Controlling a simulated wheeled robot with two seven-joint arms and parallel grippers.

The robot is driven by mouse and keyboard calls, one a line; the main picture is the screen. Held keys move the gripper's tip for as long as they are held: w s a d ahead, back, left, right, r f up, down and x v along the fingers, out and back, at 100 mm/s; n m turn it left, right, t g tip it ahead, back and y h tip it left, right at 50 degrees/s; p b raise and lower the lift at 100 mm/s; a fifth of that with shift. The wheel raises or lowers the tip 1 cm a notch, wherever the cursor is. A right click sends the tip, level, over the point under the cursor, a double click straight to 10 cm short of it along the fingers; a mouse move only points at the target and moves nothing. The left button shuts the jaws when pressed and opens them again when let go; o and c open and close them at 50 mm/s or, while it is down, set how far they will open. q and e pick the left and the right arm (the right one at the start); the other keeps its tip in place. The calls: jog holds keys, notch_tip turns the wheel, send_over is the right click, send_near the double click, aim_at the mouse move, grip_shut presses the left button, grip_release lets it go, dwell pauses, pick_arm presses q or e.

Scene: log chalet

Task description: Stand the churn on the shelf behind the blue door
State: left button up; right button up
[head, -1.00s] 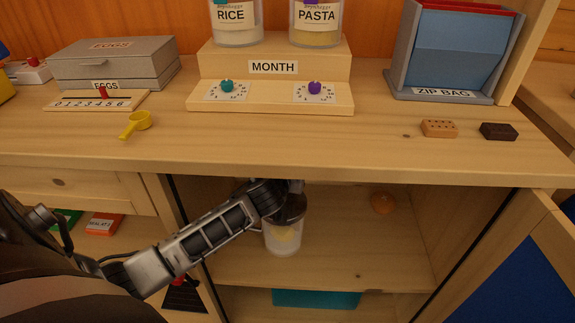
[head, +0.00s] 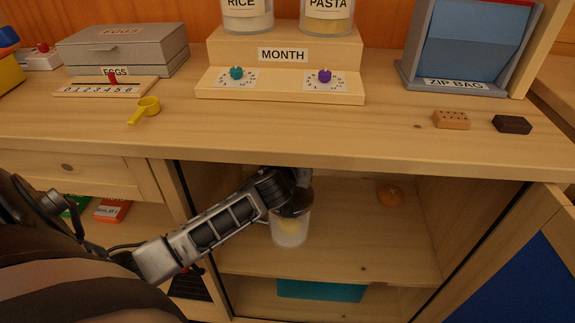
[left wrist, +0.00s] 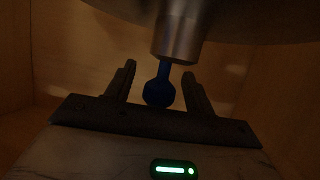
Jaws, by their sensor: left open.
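The blue door (head: 532,285) is swung open at the right. My left gripper (head: 300,178) is at the top of the churn, under the countertop. In the left wrist view my left gripper (left wrist: 158,88) is open, its fingers apart on either side of a blue knob (left wrist: 160,90) below a metal cylinder. Contact with the knob cannot be told. My right gripper is out of view.
An orange round thing (head: 389,194) lies deeper on the shelf, to the right. A teal box (head: 320,290) is below the shelf. The countertop (head: 300,125) overhangs the arm. The cupboard's left side post (head: 178,190) is close to my forearm.

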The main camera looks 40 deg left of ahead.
pick_arm(q)
jog(key=p+v, duration=0.2)
jog(key=v, duration=1.4)
jog(key=shift+p, duration=0.3)
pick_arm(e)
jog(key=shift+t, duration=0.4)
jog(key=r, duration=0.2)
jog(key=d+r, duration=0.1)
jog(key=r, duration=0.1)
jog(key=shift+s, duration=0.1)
pick_arm(q)
jog(key=shift+r, duration=0.15)
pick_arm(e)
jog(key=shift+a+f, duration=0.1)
